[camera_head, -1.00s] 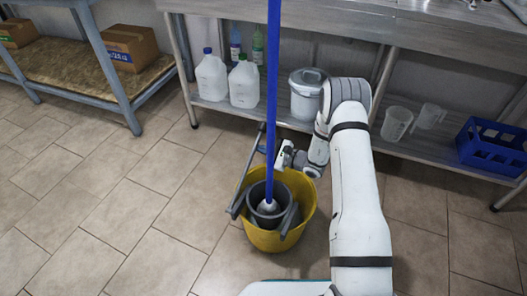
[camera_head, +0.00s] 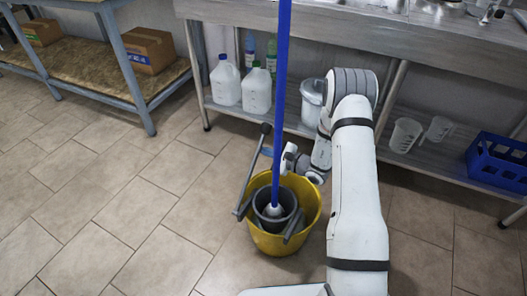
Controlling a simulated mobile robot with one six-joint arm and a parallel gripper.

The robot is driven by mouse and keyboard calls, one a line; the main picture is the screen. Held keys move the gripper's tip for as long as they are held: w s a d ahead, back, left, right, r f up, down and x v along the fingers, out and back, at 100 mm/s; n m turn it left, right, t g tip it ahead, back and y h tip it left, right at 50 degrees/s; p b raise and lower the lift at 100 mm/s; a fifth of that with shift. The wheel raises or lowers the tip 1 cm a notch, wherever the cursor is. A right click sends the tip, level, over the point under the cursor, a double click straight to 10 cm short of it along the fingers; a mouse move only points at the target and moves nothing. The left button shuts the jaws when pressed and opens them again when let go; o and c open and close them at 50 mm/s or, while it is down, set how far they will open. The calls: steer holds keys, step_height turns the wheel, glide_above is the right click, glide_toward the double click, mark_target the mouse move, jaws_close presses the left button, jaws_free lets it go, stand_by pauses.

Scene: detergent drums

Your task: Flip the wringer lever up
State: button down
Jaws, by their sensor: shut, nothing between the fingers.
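A yellow bucket (camera_head: 287,243) stands on the tiled floor with a dark grey wringer (camera_head: 268,222) in it. A mop with a blue pole (camera_head: 281,90) stands upright in the wringer. The grey wringer lever (camera_head: 254,168) rises from the wringer's left side, leaning slightly right, with a dark knob at its top. My gripper (camera_head: 287,160) is above the bucket, just right of the pole and lever. It is shut and holds nothing. The pole partly hides the fingertips, so I cannot tell whether they touch the lever.
A steel bench (camera_head: 420,57) stands behind, its lower shelf holding white jugs (camera_head: 257,92), a lidded pail (camera_head: 311,104), clear measuring jugs (camera_head: 404,135) and a blue crate (camera_head: 498,165). A rack with cardboard boxes (camera_head: 148,50) is at upper left. The floor left of the bucket is clear.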

steer(key=shift+d+f, duration=0.1)
steer(key=shift+d, duration=0.05)
steer(key=w+f+b, duration=0.3)
steer(key=f+b, duration=0.1)
steer(key=r+p+v, duration=0.1)
steer(key=p+v, duration=0.2)
steer(key=v, duration=0.7)
steer(key=shift+d+p, duration=0.3)
steer(key=shift+p, duration=0.05)
steer(key=shift+s+r, duration=0.1)
steer(key=shift+s, duration=0.1)
